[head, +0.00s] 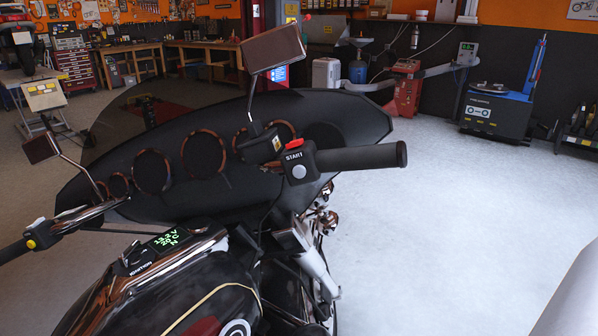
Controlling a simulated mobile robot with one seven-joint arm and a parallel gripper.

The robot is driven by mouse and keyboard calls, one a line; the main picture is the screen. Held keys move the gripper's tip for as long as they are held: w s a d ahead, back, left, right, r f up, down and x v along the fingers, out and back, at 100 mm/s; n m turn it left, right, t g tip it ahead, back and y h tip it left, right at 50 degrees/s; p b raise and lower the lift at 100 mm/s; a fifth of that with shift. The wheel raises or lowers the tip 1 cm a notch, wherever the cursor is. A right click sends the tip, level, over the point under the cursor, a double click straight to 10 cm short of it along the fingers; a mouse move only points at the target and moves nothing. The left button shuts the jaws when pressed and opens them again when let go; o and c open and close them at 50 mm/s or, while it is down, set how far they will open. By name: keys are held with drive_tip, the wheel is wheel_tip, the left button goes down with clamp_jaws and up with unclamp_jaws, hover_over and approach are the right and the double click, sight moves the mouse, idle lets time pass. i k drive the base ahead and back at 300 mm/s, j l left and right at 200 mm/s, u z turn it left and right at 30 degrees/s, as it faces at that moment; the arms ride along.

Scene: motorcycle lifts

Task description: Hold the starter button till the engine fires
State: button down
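The motorcycle (190,280) stands in front of me with its black fairing facing away. The right handlebar has a black switch housing with the word START. The starter button (298,171) is a round, pale grey button below that word. A red switch (294,143) sits on top of the housing. The black right grip (362,157) extends to the right. A small green-lit display (166,240) on the console shows a voltage, a temperature and N, beside an IGNITION label. Nothing covers the button. My gripper is not in view.
A mirror (272,48) rises above the right handlebar, and another mirror (40,148) is at left. The left grip (14,251) shows at the left edge. Pale floor (460,220) is clear to the right. Workbenches, a red machine (404,92) and a tyre machine (500,105) stand far back.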

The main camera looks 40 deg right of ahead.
sight(299, 171)
drive_tip(key=z, duration=1.85)
drive_tip(key=k+j, duration=0.15)
drive_tip(key=k, duration=0.25)
drive_tip(key=k+j, duration=0.2)
drive_tip(key=k, duration=0.2)
